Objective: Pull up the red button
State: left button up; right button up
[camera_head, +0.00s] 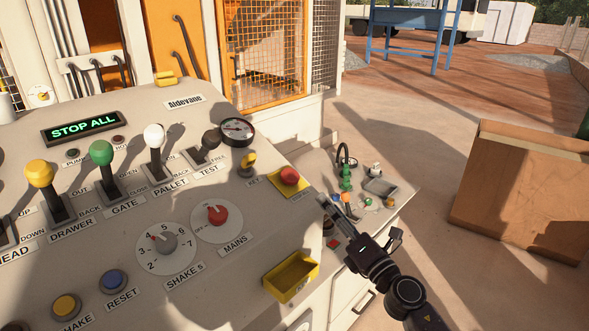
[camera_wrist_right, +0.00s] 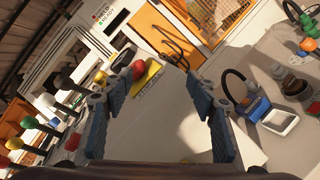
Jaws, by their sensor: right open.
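The red button (camera_head: 289,176) is a round red cap on a yellow plate (camera_head: 277,184) at the right edge of the sloped control panel. My right gripper (camera_head: 333,201) is just right of and nearer than the button in the head view, apart from it. Its jaws are open with nothing between them. In the right wrist view, the red button (camera_wrist_right: 139,68) shows beyond the left fingertip of my right gripper (camera_wrist_right: 148,94), towards the upper middle. Its yellow plate is partly hidden by that finger. My left gripper is not in view.
Levers with yellow, green, white and black knobs stand on the panel (camera_head: 200,95), left of the button. A yellow key switch (camera_head: 247,165) and a gauge (camera_head: 237,131) are close by. A yellow tray (camera_head: 291,277) is in front. A lower side counter (camera_head: 405,190) holds small items.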

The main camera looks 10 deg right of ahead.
aim_at(296, 179)
jog(key=w+a+r+n+g+y+p, duration=0.1)
jog(key=w+a+n, duration=0.1)
jog(key=w+n, duration=0.1)
jog(key=w+a+r+n+g+y, duration=0.2)
jog(key=a+n, duration=0.1)
jog(key=n, duration=0.3)
jog(key=w+a+r+n+g+y+p, duration=0.1)
jog(key=w+a+n, duration=0.1)
jog(key=w+n, duration=0.1)
jog(key=shift+w+a+r+n+p, duration=0.2)
jog(key=shift+w+r+n+p, duration=0.15)
jog(key=shift+n, duration=0.55)
